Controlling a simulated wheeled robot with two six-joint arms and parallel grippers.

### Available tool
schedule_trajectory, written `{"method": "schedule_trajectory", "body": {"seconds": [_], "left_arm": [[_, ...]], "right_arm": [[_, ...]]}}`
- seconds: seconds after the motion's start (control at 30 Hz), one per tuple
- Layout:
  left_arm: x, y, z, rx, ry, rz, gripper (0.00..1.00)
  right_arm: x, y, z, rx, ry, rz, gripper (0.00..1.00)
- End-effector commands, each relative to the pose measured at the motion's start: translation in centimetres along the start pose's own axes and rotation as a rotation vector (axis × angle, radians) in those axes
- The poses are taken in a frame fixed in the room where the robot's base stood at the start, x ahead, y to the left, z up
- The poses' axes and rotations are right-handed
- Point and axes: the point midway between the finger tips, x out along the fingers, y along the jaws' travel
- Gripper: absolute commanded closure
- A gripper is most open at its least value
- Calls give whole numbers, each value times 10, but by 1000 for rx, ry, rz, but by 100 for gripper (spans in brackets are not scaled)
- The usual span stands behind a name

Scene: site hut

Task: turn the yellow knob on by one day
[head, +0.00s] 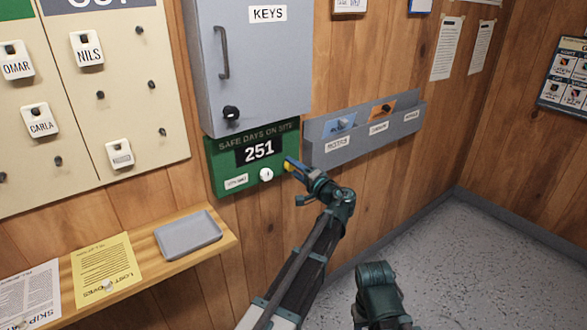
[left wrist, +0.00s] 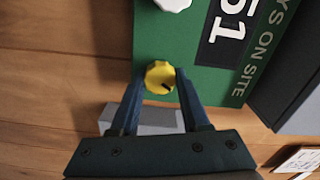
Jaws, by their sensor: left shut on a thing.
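The green safe-days board (head: 215,160) hangs on the plank wall under the key cabinet, and its black display (head: 260,149) reads 251. The yellow knob (head: 286,167) is at the board's lower right, partly hidden by my gripper. My left gripper (head: 291,165) is at the knob. In the left wrist view, the yellow knob (left wrist: 158,74) sits between the two fingers of my left gripper (left wrist: 161,78), which is shut on it. A dark mark shows on the knob's face. A white knob (head: 266,174) is left of the yellow one. My right gripper's fingers are not in view.
The grey key cabinet (head: 260,65) juts out right above the board. A grey wall rack (head: 365,145) with cards is close on the right. A wooden shelf (head: 150,275) with a grey tray (head: 188,236) is below left. The floor at right is clear.

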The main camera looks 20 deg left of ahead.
Motion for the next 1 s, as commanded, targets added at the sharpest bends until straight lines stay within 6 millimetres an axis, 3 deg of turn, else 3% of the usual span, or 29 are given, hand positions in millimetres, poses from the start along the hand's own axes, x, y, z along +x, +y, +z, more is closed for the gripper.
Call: {"method": "schedule_trajectory", "body": {"seconds": [0.67,0.7,0.83,1.0], "left_arm": [[-1,1,0,63,1,2,100],[-1,1,0,63,1,2,49],[-1,1,0,63,1,2,25],[0,0,0,63,1,1,24]], "right_arm": [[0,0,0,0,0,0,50],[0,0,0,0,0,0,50],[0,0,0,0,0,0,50],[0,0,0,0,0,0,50]]}}
